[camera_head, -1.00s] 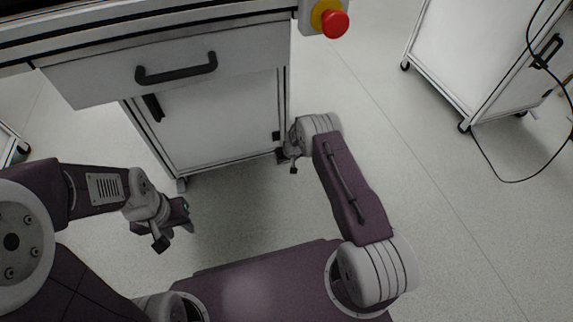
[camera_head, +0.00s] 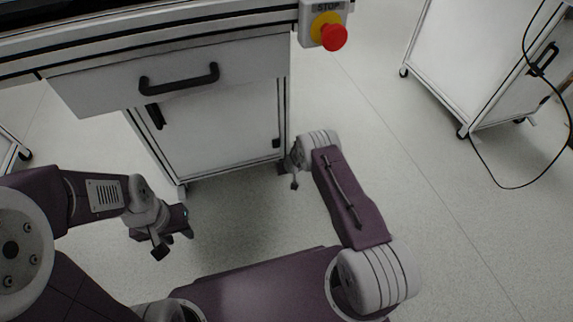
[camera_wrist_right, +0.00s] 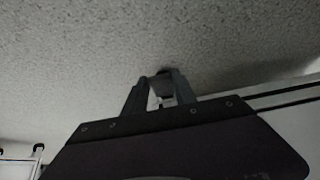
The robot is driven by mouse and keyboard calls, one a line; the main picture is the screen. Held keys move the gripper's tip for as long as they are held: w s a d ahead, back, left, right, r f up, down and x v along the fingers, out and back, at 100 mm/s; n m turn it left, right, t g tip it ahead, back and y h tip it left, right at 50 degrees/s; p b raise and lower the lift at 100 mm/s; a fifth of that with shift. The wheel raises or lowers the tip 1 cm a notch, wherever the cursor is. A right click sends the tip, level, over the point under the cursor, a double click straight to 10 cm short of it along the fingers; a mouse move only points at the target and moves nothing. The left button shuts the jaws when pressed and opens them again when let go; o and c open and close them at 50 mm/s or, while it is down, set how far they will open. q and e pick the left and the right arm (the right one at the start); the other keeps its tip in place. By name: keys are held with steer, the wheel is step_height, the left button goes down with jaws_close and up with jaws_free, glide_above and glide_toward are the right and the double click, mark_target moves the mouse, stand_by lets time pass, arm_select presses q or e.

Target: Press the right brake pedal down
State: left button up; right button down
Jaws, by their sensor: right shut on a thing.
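The right brake pedal cannot be made out clearly; the lower right corner of the white cabinet (camera_head: 225,125) is partly covered by my right arm. My right gripper (camera_head: 293,178) is low beside that corner, close to the floor. In the right wrist view its fingers (camera_wrist_right: 161,78) converge on a small dark thing (camera_wrist_right: 164,82) at their tips, and I cannot tell for sure what it is. My left gripper (camera_head: 176,245) hangs open and empty over the floor, left of the cabinet's front, near a caster (camera_head: 181,190) at the cabinet's lower left corner.
A red stop button (camera_head: 334,37) on a yellow base sits at the bench's right end. A black drawer handle (camera_head: 179,79) sticks out in front. Another white wheeled cabinet (camera_head: 470,60) with a hanging black cable (camera_head: 483,168) stands at the right. The floor between is clear.

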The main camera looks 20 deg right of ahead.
steer(key=shift+s+r+t+p, duration=0.1)
steer(key=shift+s+t+p, duration=0.35)
steer(key=shift+p, duration=0.45)
steer(key=shift+w+f+t+b, duration=0.1)
steer(key=shift+f+t+b, duration=0.25)
steer(key=shift+f+t, duration=0.6)
steer(key=shift+f, duration=0.1)
arm_select(q)
step_height(320, 180, up, 2)
steer(key=shift+r+b, duration=0.1)
steer(key=shift+b, duration=0.3)
arm_select(e)
steer(key=shift+w+f+t, duration=0.1)
steer(key=shift+t, duration=0.4)
steer(key=c, duration=1)
jaws_free()
